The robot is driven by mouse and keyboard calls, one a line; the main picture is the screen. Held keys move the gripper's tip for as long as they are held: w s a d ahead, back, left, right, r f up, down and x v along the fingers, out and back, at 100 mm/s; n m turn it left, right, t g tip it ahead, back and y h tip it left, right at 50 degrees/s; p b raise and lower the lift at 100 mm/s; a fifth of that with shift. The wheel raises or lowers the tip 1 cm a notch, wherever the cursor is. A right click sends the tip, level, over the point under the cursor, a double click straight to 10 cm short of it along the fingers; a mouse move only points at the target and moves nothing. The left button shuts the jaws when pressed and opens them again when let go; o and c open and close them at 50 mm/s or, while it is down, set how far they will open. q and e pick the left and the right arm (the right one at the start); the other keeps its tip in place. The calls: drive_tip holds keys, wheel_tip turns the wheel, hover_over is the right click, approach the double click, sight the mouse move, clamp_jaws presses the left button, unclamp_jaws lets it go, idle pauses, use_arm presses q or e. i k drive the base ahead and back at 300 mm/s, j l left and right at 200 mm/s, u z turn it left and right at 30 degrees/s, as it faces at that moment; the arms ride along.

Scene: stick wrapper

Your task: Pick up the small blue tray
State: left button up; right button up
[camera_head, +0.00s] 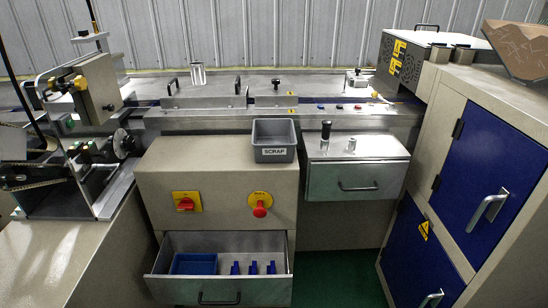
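The small blue tray (196,264) lies in the left part of an open metal drawer (272,244) at the bottom of the view. It sits flat and looks empty. Several small blue upright parts (253,267) stand in the same drawer to its right, apart from it. Neither of my grippers shows in the head view.
The open drawer juts out from a beige cabinet with a yellow switch (187,202) and a red knob (260,207). A grey bin marked SCRAP (274,141) stands on top. A closed drawer (354,182) is to the right. A blue-doored cabinet (482,165) stands at the far right.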

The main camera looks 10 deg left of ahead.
sight(183, 264)
drive_tip(key=u, duration=0.95)
